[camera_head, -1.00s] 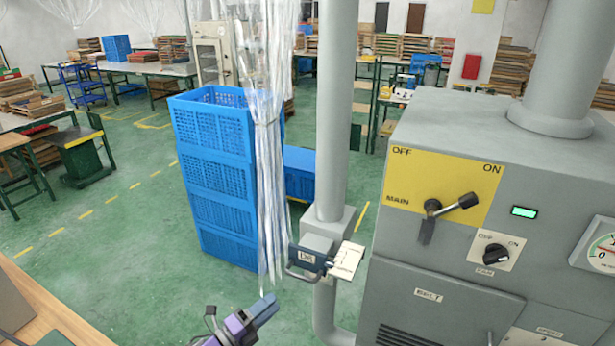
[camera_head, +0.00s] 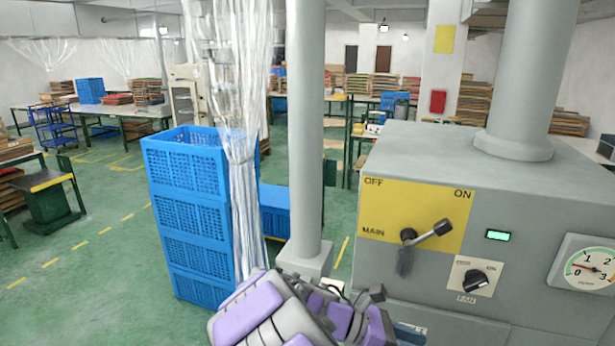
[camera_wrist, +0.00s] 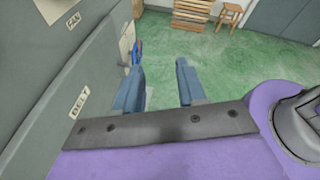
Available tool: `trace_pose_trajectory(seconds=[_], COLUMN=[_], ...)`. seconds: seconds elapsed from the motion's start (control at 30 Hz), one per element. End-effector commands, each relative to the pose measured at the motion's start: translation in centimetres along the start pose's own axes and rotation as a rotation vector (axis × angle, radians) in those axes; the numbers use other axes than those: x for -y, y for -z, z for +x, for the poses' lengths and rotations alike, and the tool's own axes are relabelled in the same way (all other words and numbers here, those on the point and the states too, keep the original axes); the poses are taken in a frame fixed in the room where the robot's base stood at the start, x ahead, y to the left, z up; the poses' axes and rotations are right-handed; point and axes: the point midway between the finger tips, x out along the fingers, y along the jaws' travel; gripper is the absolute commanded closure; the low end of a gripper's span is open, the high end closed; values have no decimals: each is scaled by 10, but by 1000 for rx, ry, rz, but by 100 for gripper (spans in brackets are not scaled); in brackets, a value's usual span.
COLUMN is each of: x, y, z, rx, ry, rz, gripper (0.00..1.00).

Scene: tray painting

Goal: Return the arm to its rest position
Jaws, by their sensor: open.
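My gripper (camera_wrist: 159,68) shows in the wrist view with its two blue-grey fingers apart and nothing between them. The grey machine's side panel with the BELT label (camera_wrist: 78,103) lies close on the left of the fingers. In the head view my purple and grey arm is folded at the bottom middle, in front of the machine's lower left part. A small blue part shows at the bottom edge there; most of the gripper is hidden or out of frame.
The grey machine (camera_head: 400,160) fills the right, with a MAIN lever (camera_head: 425,235), a FAN knob (camera_head: 475,279) and a gauge (camera_head: 590,270). A grey post (camera_head: 306,130), a plastic curtain (camera_head: 240,150) and stacked blue crates (camera_head: 190,215) stand left of it. Green floor is open at left.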

Motion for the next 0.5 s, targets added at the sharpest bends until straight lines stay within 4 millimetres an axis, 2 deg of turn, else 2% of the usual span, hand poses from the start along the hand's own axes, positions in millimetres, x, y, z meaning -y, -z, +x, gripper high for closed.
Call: trace_pose_trajectory(seconds=[0.1,0.23,0.4,0.5], x=[34,71,113,137], y=[0,9,30,44], z=[26,45,56,57], rx=[-144,-293,-484,-590], ry=[69,154,274,356], rz=[178,373,618,757], gripper=[60,60,60,60])
